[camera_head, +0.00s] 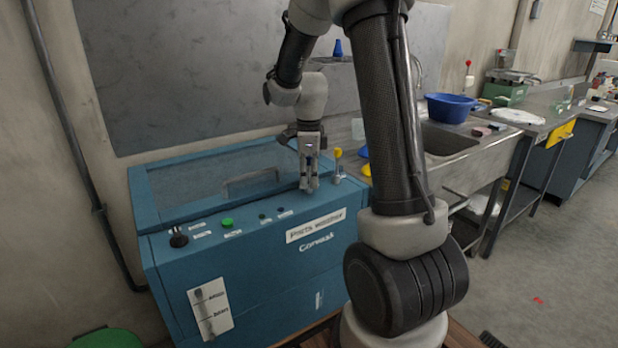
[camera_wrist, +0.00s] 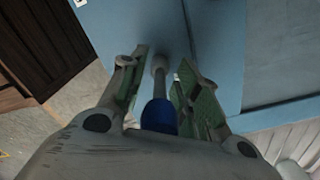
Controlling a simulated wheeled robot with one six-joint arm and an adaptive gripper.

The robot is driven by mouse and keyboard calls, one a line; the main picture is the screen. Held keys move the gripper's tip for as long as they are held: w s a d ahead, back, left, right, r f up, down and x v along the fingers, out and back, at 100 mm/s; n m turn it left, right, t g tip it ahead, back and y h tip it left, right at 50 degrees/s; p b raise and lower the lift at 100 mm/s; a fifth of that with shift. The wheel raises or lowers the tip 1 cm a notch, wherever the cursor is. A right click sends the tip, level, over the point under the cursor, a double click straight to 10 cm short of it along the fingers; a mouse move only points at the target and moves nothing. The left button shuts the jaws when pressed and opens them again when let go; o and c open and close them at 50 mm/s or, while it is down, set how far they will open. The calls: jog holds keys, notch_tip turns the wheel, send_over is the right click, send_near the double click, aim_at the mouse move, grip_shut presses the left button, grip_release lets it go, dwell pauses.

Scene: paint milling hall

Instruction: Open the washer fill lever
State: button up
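The blue parts washer (camera_head: 250,270) stands against the wall in the head view. My gripper (camera_head: 309,186) is over the right end of its top, pointing down. In the wrist view, a lever with a blue grip (camera_wrist: 158,115) and a grey stem (camera_wrist: 159,68) lies between the two fingers of my gripper (camera_wrist: 162,60). The green-padded fingers are apart, with gaps visible beside the stem. I cannot tell whether a pad touches the blue grip. A second lever with a yellow knob (camera_head: 338,153) stands just right of my gripper. The fingers mostly hide the blue-gripped lever in the head view.
The washer's lid (camera_head: 215,180) is down. A black knob (camera_head: 178,238) and a green button (camera_head: 227,223) sit on its front panel. A sink bench (camera_head: 470,150) with a blue basin (camera_head: 449,107) stands to the right. Open floor (camera_head: 540,270) lies at the lower right.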

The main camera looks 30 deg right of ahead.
jog(key=shift+f, duration=0.1)
grip_shut()
